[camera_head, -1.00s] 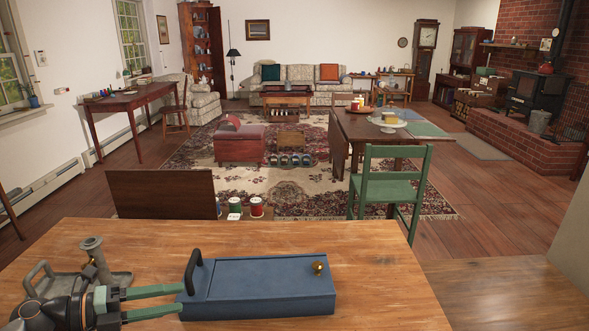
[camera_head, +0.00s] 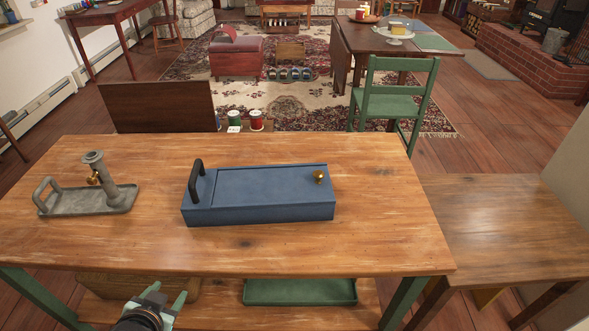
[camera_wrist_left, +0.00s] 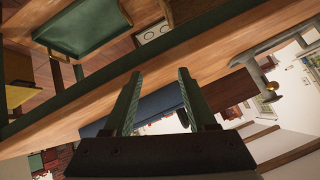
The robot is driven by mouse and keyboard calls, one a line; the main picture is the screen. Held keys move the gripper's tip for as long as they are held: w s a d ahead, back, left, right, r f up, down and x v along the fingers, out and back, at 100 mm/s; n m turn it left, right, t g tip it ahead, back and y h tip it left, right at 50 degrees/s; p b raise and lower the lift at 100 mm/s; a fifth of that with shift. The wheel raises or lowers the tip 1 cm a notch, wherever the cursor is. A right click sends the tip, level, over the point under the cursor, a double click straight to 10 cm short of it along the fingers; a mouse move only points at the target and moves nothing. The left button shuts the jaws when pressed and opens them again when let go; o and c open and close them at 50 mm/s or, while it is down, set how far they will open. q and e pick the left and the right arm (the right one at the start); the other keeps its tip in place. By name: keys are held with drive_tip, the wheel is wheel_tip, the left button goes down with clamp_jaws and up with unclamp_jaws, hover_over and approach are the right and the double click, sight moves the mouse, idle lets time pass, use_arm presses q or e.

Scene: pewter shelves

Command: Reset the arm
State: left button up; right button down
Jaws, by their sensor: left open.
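My left gripper (camera_head: 168,297) is in front of the wooden table (camera_head: 330,252), below the level of its top, at the bottom of the head view. Its green fingers are apart with nothing between them. They also show in the left wrist view (camera_wrist_left: 159,76), with the table edge behind them. A blue box (camera_head: 265,207) with a black handle and a brass knob sits on the table, clear of the gripper. My right gripper is not in view.
A grey metal tray (camera_head: 65,203) with an upright holder stands at the table's left. On the lower shelf are a green tray (camera_head: 300,292) and a wooden box (camera_head: 100,284), partly hidden. A side table (camera_head: 500,215) stands to the right. A green chair (camera_head: 398,98) is behind.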

use_arm(q)
drive_tip(key=s+d+f+n+g+h, duration=0.1)
drive_tip(key=s+d+f+g, duration=0.15)
drive_tip(key=s, duration=0.45)
drive_tip(key=s+d+f+n+g+h, duration=0.1)
drive_tip(key=s+d+g, duration=0.15)
drive_tip(key=s, duration=0.35)
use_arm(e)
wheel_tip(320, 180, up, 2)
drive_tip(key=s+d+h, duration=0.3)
use_arm(q)
drive_tip(key=w+d+t+h+p, duration=0.1)
drive_tip(key=w+t+p, duration=0.1)
drive_tip(key=p, duration=0.3)
drive_tip(key=w+d+t+h+p, duration=0.1)
drive_tip(key=w+d+t+p, duration=0.1)
drive_tip(key=p, duration=0.4)
drive_tip(key=shift+d+r+t, duration=0.1)
drive_tip(key=shift+d+t, duration=0.15)
drive_tip(key=shift+t, duration=0.05)
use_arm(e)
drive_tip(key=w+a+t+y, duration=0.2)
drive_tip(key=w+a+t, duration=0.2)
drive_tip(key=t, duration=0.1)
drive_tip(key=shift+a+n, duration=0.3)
use_arm(q)
drive_tip(key=shift+a, duration=0.1)
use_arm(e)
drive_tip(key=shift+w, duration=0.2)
